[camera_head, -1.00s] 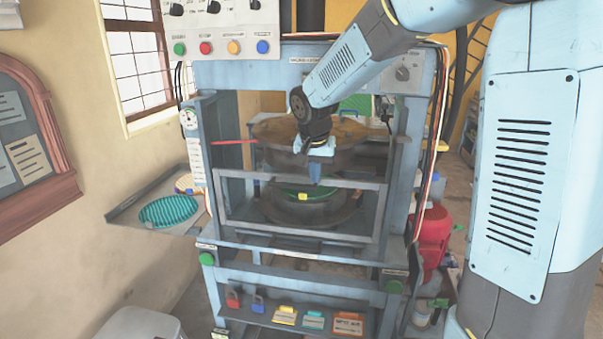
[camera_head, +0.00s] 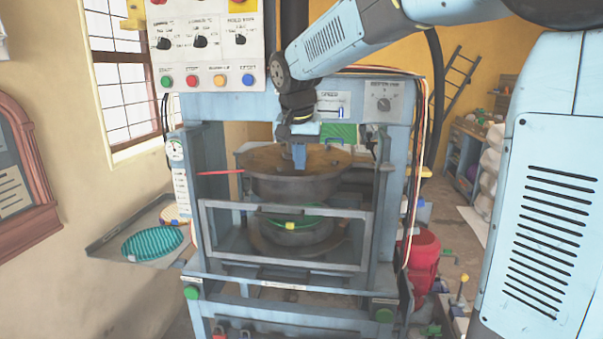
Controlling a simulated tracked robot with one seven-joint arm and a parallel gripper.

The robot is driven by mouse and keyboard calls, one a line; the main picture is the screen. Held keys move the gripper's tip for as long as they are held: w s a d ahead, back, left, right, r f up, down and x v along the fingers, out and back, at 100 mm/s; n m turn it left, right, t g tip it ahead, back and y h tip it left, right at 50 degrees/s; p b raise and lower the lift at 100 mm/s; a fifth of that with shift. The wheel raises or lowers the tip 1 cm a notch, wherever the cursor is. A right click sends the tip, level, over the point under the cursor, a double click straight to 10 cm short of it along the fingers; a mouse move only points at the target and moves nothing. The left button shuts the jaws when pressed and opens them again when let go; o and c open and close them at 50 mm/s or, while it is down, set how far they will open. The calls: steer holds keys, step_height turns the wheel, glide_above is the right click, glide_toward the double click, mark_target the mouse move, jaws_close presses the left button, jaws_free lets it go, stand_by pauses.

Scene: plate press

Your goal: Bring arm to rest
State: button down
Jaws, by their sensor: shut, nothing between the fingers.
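My arm comes in from the upper right, and my gripper (camera_head: 299,158) hangs pointing down in front of the plate press (camera_head: 395,180). The fingers are shut and empty. They show in front of the upper round press head (camera_head: 300,185), above the guard frame (camera_head: 280,258); I cannot tell the exact depth gap. Behind the guard frame, a green plate (camera_head: 303,213) with a yellow part sits on the lower round block. My forearm crosses in front of the top of the press.
A control panel (camera_head: 208,40) with knobs and coloured buttons hangs at the upper left. A side tray (camera_head: 115,240) holds a teal ribbed plate (camera_head: 152,244) and another plate. A red container (camera_head: 424,262) stands right of the press. A wall board (camera_head: 18,185) is at far left.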

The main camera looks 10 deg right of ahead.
steer(key=s+d+f+n, duration=0.1)
steer(key=s+d, duration=0.4)
steer(key=s, duration=0.3)
steer(key=s+d+f+n+t, duration=0.1)
steer(key=s+d, duration=0.3)
steer(key=s, duration=0.5)
steer(key=s+d+f+n+t, duration=0.1)
steer(key=s+d+f, duration=0.1)
steer(key=s+d, duration=0.3)
steer(key=s, duration=0.3)
steer(key=shift+s+d+f+y, duration=0.25)
steer(key=shift+s+d+y, duration=0.05)
steer(key=shift+s+y, duration=0.1)
steer(key=shift+w+d, duration=0.1)
